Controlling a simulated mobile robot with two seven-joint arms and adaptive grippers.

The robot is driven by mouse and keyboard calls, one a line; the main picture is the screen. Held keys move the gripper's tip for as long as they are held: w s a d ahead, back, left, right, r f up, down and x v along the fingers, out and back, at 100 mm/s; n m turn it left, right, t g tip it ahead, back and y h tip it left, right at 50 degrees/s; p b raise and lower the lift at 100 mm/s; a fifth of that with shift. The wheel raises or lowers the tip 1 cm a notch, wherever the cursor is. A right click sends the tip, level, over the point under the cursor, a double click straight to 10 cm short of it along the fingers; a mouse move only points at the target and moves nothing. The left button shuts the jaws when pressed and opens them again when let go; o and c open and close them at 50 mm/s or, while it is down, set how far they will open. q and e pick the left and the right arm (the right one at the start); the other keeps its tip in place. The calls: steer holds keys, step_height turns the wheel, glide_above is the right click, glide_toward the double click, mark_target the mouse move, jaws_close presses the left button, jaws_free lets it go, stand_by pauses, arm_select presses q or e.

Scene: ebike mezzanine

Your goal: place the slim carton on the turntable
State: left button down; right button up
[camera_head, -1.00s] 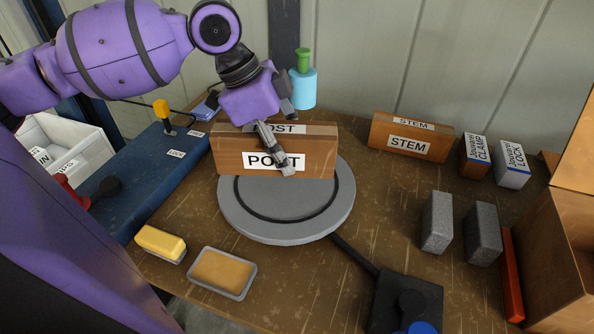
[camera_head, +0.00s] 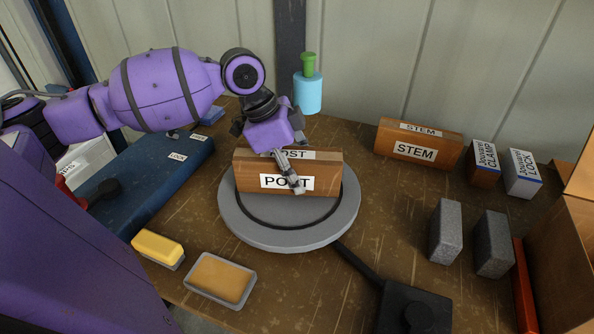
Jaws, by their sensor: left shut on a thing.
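The slim brown carton marked POST (camera_head: 262,172) stands upright on its long edge over the back half of the round grey turntable (camera_head: 290,240). My left gripper (camera_head: 296,187) comes from behind and above and is shut on the carton near its middle, one finger lying across the front label. The carton's lower edge overlaps the turntable's top in the picture. I cannot tell whether it touches the top or is slightly above it. The carton's back is hidden. My right gripper is not in view.
A STEM carton (camera_head: 390,149), a CLAMP box (camera_head: 482,175) and a LOCK box (camera_head: 521,187) stand at the back right. Two grey blocks (camera_head: 446,232) (camera_head: 492,245) stand at right. A yellow block (camera_head: 158,248) and a tray (camera_head: 219,304) lie front left. A blue cylinder (camera_head: 308,93) is behind.

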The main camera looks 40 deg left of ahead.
arm_select(q)
steer(key=c, duration=0.9)
jaws_free()
steer(key=shift+f, duration=0.1)
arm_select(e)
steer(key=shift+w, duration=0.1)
arm_select(q)
steer(key=shift+r, duration=0.25)
steer(key=p+v, duration=0.2)
steer(key=v, duration=0.9)
steer(key=shift+f, duration=0.1)
steer(key=shift+s+a+r, duration=0.1)
steer(key=shift+s+r, duration=0.05)
steer(key=shift+r, duration=0.25)
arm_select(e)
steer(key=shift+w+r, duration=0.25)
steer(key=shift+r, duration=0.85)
